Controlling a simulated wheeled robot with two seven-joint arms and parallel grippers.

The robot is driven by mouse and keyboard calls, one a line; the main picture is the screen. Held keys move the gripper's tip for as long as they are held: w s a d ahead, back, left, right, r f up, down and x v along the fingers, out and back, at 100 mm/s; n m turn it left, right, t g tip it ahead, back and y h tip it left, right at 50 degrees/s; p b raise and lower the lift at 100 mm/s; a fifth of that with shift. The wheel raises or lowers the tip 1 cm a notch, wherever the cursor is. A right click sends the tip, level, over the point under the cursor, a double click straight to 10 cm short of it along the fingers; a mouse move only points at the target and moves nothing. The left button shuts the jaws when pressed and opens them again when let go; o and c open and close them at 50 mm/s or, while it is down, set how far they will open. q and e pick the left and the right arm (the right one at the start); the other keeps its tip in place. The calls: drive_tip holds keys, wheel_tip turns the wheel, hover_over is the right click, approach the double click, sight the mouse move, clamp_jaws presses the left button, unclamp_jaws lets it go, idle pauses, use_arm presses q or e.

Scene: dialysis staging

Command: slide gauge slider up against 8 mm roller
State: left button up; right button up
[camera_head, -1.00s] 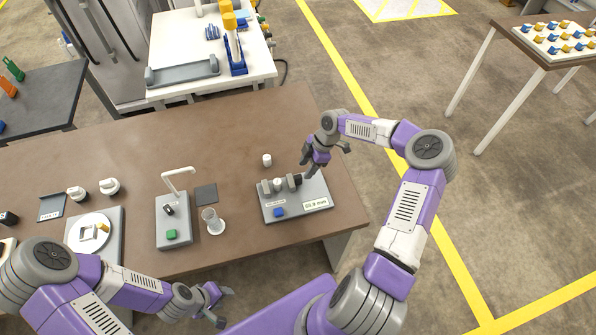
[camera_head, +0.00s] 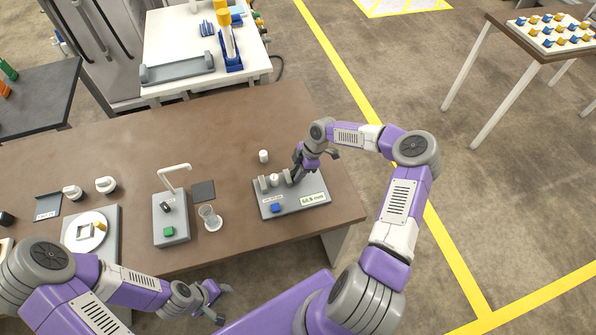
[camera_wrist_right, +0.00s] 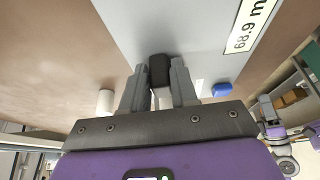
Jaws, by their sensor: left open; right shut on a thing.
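The gauge (camera_head: 310,208) is a grey plate on the brown table. It carries a fixed grey block (camera_head: 262,184), a white roller (camera_head: 274,179) and the grey slider block (camera_head: 287,177) to the roller's right. I cannot tell whether slider and roller touch. My right gripper (camera_head: 296,174) is shut on the slider's black knob, which shows between the fingers in the right wrist view (camera_wrist_right: 159,70). A display (camera_head: 313,198) appears to read 68.9 mm. A second white roller (camera_head: 264,156) stands behind the plate; roller sizes are not readable. My left gripper (camera_head: 221,301) is open and empty.
A blue button (camera_head: 275,208) sits on the gauge's front. Left of it are a clear beaker (camera_head: 210,218), a dark square pad (camera_head: 203,191) and a grey stand (camera_head: 170,232) with a white arm. The table right of the gauge is clear.

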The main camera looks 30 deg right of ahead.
sight(288, 176)
clamp_jaws()
drive_tip(key=a, duration=0.1)
drive_tip(key=a+b, duration=0.1)
drive_tip(key=shift+w+a, duration=0.4)
drive_tip(key=shift+a, duration=0.3)
drive_tip(key=shift+d, duration=0.1)
drive_tip(key=o, duration=0.9)
unclamp_jaws()
drive_tip(key=v, duration=0.7)
drive_tip(key=shift+d+r+p, duration=0.15)
drive_tip(key=shift+r+p, duration=0.15)
